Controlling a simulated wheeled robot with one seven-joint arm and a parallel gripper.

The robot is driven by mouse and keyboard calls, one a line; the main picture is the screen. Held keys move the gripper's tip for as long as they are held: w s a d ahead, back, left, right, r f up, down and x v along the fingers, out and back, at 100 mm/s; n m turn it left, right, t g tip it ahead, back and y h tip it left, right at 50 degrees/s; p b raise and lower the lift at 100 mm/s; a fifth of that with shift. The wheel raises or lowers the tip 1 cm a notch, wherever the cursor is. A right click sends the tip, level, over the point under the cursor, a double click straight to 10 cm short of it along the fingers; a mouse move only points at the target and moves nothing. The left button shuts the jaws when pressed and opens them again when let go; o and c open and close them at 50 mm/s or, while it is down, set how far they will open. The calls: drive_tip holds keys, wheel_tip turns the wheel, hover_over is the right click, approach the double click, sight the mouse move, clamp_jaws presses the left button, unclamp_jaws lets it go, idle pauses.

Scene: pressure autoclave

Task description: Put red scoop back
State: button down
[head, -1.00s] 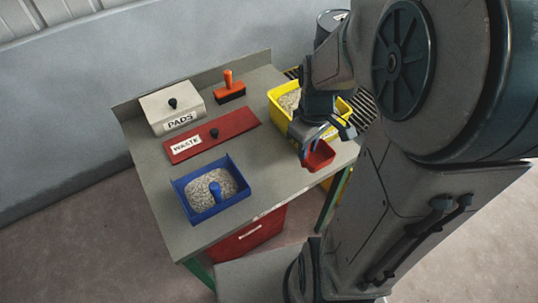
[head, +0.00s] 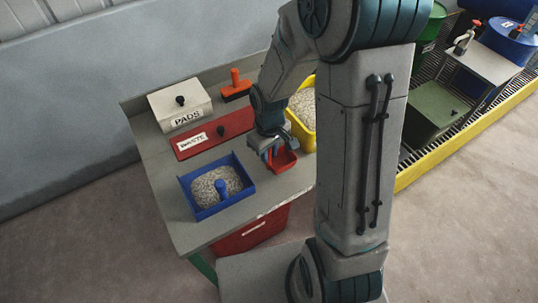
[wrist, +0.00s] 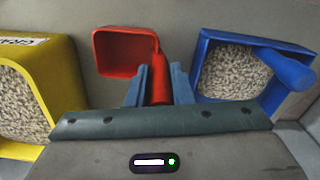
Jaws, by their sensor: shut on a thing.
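The red scoop (head: 284,160) is a small square pan with a round handle. My gripper (head: 270,152) is shut on its handle, and the wrist view shows the two blue-grey fingers (wrist: 159,85) on either side of that handle. The scoop's pan (wrist: 122,53) looks empty in the wrist view. It is over the front right part of the table; I cannot tell whether it touches the top. The yellow bin (head: 303,112) of pale granules is behind it, partly hidden by my arm. The blue bin (head: 207,211) of granules with a blue handle is to its left.
A red WASTE lid (head: 232,125) and a white PADS box (head: 181,105) are at the left and back of the table, with an orange-handled brush (head: 236,89) behind. Bare table top (head: 262,197) lies right of the blue bin. A yellow-edged grated platform (head: 440,157) with drums stands right.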

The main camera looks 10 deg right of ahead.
drive_tip(key=shift+f, duration=1.1)
drive_tip(key=shift+f, duration=0.2)
drive_tip(key=c, duration=1.3)
unclamp_jaws()
drive_tip(key=shift+r, duration=0.1)
wheel_tip(320, 180, up, 12)
drive_tip(key=shift+r, duration=0.15)
drive_tip(key=s+d+r+m+t, duration=0.3)
drive_tip(key=s+r+m, duration=0.2)
drive_tip(key=s+r, duration=0.4)
drive_tip(key=s, duration=0.3)
drive_tip(key=shift+s+d+r+m, duration=0.35)
drive_tip(key=shift+d+m, duration=0.05)
